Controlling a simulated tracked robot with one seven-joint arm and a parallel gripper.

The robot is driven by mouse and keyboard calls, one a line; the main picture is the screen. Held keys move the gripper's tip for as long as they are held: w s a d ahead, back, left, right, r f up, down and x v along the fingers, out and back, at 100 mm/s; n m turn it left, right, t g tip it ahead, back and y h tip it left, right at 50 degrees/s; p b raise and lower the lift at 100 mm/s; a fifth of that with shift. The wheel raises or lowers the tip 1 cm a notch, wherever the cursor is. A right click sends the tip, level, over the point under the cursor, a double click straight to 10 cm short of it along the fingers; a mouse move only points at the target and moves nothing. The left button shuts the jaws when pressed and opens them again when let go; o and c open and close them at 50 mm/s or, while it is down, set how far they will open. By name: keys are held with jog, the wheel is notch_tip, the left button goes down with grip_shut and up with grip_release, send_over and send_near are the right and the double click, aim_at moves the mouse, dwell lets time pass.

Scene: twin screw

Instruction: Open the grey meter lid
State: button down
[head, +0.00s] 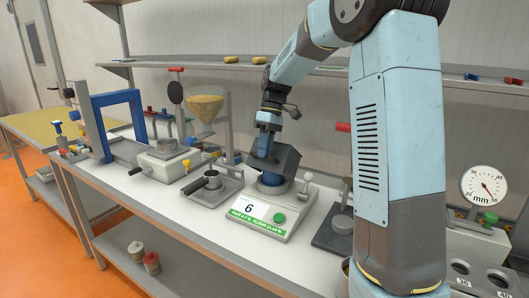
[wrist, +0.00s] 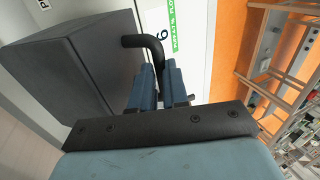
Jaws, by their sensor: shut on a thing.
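The grey meter lid (head: 286,160) is a dark box-like cover above the white meter (head: 262,220), which has a display reading 6 and a green button. The lid looks tilted, with a blue round part (head: 270,187) showing beneath it. In the wrist view the lid (wrist: 75,65) fills the upper left, and a black bent handle (wrist: 143,41) sticks out from its side. My gripper (wrist: 159,76) has its blue fingers shut on this handle. In the head view my gripper (head: 263,147) is at the lid's left side; its fingertips are hard to make out there.
A shelf (head: 320,68) runs above the bench.

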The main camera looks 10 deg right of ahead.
jog(key=shift+w+d+f, duration=0.1)
jog(key=shift+d, duration=0.2)
jog(key=c, duration=1.4)
grip_release()
jog(key=shift+w+f, duration=0.1)
jog(key=shift+w, duration=0.05)
jog(key=shift+o, duration=1.4)
jog(key=shift+a, duration=0.1)
jog(key=shift+r, duration=0.2)
